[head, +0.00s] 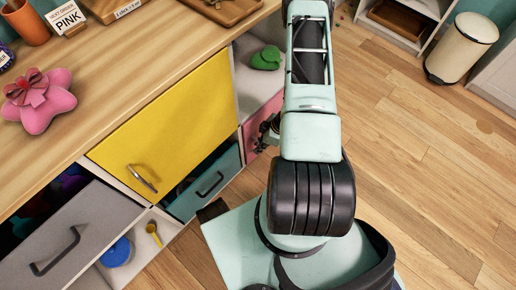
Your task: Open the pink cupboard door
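The pink cupboard door (251,128) is a small panel low in the counter front, right of the yellow door and below an open shelf. My arm covers its right part, and I see no handle on it. It looks shut, though little of it shows. My gripper (267,133) is a dark shape just left of my arm, in front of the pink door in the picture. It is mostly hidden behind my arm, so I cannot tell whether its fingers are open or whether it touches the door.
The yellow door (172,122) is shut. A green object (267,58) lies on the open shelf. A pink star cushion (42,104) and "PINK" sign (66,18) are on the counter. Floor is clear right, before a cream bin (461,48).

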